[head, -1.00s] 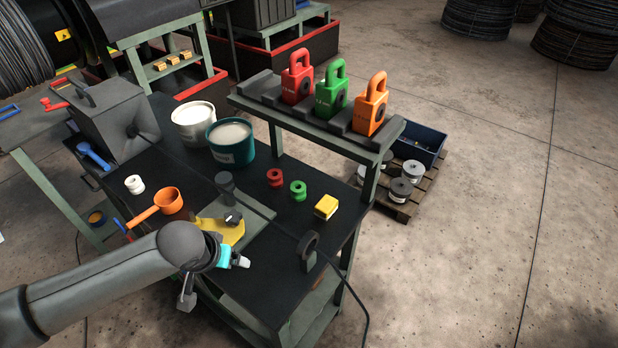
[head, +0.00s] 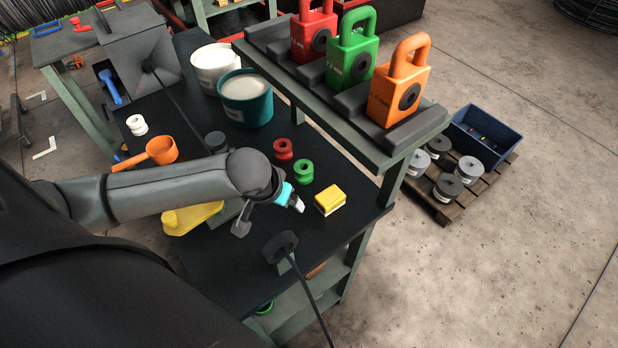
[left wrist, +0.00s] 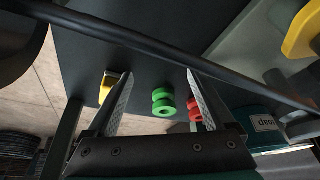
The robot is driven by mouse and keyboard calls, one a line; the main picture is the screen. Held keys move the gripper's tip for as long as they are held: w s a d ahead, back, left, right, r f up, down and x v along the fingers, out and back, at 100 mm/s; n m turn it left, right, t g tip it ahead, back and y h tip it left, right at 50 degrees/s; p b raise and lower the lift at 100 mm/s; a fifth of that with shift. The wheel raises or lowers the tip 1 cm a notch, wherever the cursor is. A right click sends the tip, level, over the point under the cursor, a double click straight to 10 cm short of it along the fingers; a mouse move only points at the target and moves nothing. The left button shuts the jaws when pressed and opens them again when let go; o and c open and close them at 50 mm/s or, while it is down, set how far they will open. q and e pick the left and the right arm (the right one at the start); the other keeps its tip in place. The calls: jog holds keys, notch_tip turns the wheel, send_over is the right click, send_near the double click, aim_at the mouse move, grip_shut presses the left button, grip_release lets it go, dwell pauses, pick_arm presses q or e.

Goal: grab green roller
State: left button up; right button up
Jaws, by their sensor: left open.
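The green roller (head: 303,171) is a small spool on the dark bench top, apart from the red roller (head: 283,149) beside it. In the left wrist view the green roller (left wrist: 163,103) shows between the two fingers of my left gripper (left wrist: 158,78), which is open and empty. The red roller (left wrist: 194,110) is partly behind the right finger there. In the head view my left arm reaches over the bench, its wrist left of the green roller; the fingers are not clear. My right gripper is not in view.
A yellow block (head: 330,200) sits right of the rollers. A shelf with red, green and orange padlock-shaped blocks (head: 399,85) rises behind. A teal bucket (head: 246,103) stands at back left. A black cable (left wrist: 150,42) crosses the left wrist view. A black ring stand (head: 281,246) is nearer.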

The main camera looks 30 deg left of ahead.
aim_at(305, 166)
pick_arm(q)
jog(key=shift+s+a+f+b, duration=0.1)
jog(key=shift+f+b, duration=0.1)
jog(key=shift+f, duration=0.15)
jog(key=shift+s+f+b, duration=0.1)
jog(key=shift+f+b, duration=0.05)
jog(key=shift+f, duration=0.15)
jog(key=shift+w+f, duration=0.25)
jog(key=shift+w, duration=0.2)
jog(key=w, duration=0.6)
jog(key=shift+a+b, duration=0.3)
jog(key=w, duration=0.5)
jog(key=shift+w+a+b, duration=0.3)
jog(key=shift+w+a, duration=0.05)
jog(key=shift+a, duration=0.05)
jog(key=shift+w+f, duration=0.1)
jog(key=shift+f, duration=0.4)
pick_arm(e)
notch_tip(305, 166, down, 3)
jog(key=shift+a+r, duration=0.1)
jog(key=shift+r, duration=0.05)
pick_arm(q)
grip_shut()
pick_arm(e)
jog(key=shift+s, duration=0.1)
